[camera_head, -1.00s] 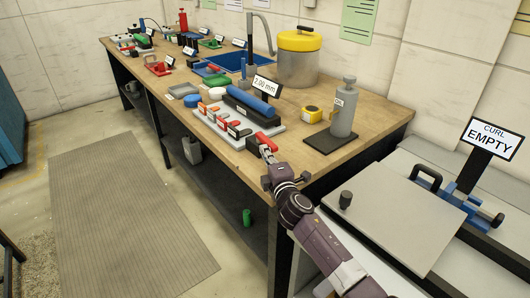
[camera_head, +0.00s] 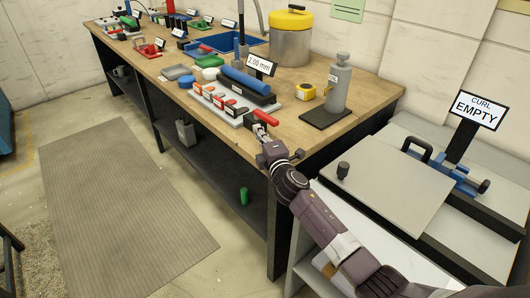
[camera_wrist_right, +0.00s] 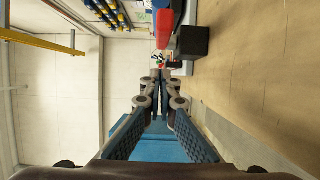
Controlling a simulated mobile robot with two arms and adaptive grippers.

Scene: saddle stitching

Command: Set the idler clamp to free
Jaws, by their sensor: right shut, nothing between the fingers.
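The device with the blue roller (camera_head: 246,82) and the 2.00 mm sign (camera_head: 261,65) sits on the bench. A red lever-like bar (camera_head: 267,117) sticks out at its near right end, above a small dark block; I take this to be the idler clamp. My right gripper (camera_head: 261,133) is shut and empty, just below and in front of the red bar. In the right wrist view the red bar (camera_wrist_right: 163,27) and a dark block (camera_wrist_right: 193,42) lie beyond the shut fingertips (camera_wrist_right: 160,75). I cannot tell whether they touch. My left gripper is out of view.
The floor mat (camera_head: 120,200) is clear.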

